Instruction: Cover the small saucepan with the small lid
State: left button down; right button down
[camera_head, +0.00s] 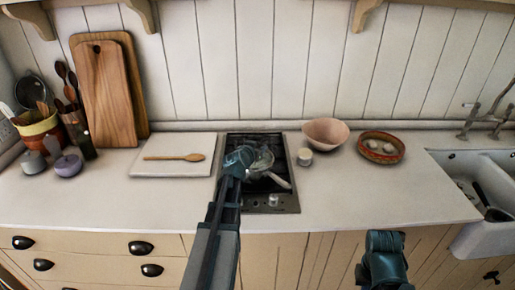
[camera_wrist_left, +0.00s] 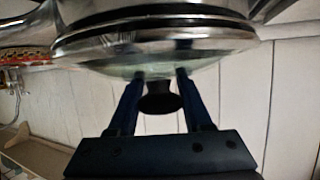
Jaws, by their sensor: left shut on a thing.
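The small saucepan (camera_head: 280,181) sits on the dark hob in the head view, its handle pointing to the lower right. My left gripper (camera_head: 242,158) reaches over its left side and hides part of it. In the left wrist view my left gripper (camera_wrist_left: 160,78) is shut on the dark knob of the small lid (camera_wrist_left: 112,66), which is glass with a metal rim. The saucepan's shiny metal (camera_wrist_left: 160,18) shows right against the lid's rim; I cannot tell whether they touch. My right gripper (camera_head: 386,264) is low in front of the counter, its fingers unclear.
A white board (camera_head: 172,169) with a wooden spoon (camera_head: 175,157) lies left. The sink is far right. The front counter is clear.

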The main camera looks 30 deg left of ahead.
pick_arm(q)
jog(key=shift+f, duration=0.15)
jog(key=c, duration=0.6)
grip_release()
jog(key=p+v, duration=0.4)
jog(key=v, duration=0.7)
dwell(0.5)
